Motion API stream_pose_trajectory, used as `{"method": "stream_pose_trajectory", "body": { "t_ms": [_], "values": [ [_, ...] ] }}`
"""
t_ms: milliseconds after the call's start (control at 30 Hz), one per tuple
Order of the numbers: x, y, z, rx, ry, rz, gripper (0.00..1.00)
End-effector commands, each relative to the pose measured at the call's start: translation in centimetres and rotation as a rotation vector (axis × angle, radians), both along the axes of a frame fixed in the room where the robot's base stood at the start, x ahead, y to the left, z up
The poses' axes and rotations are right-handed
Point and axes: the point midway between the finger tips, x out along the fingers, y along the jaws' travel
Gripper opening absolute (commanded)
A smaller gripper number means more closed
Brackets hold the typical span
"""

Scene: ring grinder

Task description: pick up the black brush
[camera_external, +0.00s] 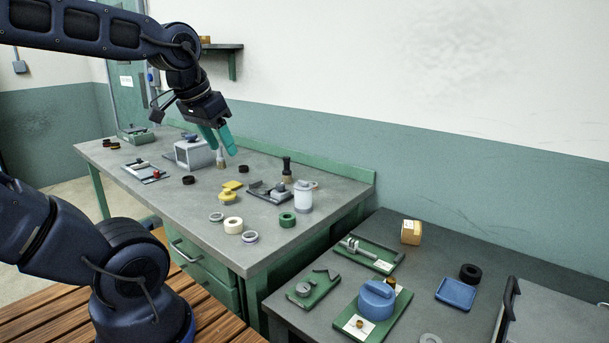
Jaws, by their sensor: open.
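A grey box-shaped block (194,153) stands left of the gripper. A white cylinder (303,196) and a dark fixture (268,192) stand close to the dark upright object. Yellow parts (229,192) and several rings lie in front. A second bench (440,322) holds green trays.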

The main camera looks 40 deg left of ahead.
Motion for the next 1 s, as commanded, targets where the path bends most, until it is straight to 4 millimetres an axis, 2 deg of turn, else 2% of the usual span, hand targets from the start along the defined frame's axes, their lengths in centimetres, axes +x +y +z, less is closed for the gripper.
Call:
{"method": "stream_pose_trajectory", "body": {
  "t_ms": [167,267,367,700,1000],
  "values": [
    [0.4,0.1,0.2,-0.003,0.003,0.009,0.50],
    [1.6,0.3,0.9,-0.012,0.014,0.036,0.50],
    [3.7,0.8,1.8,-0.029,0.031,0.083,0.50],
    [12.8,3.5,4.4,-0.091,0.098,0.283,0.50],
    [21.2,6.9,4.7,-0.136,0.154,0.460,0.50]
  ]
}}
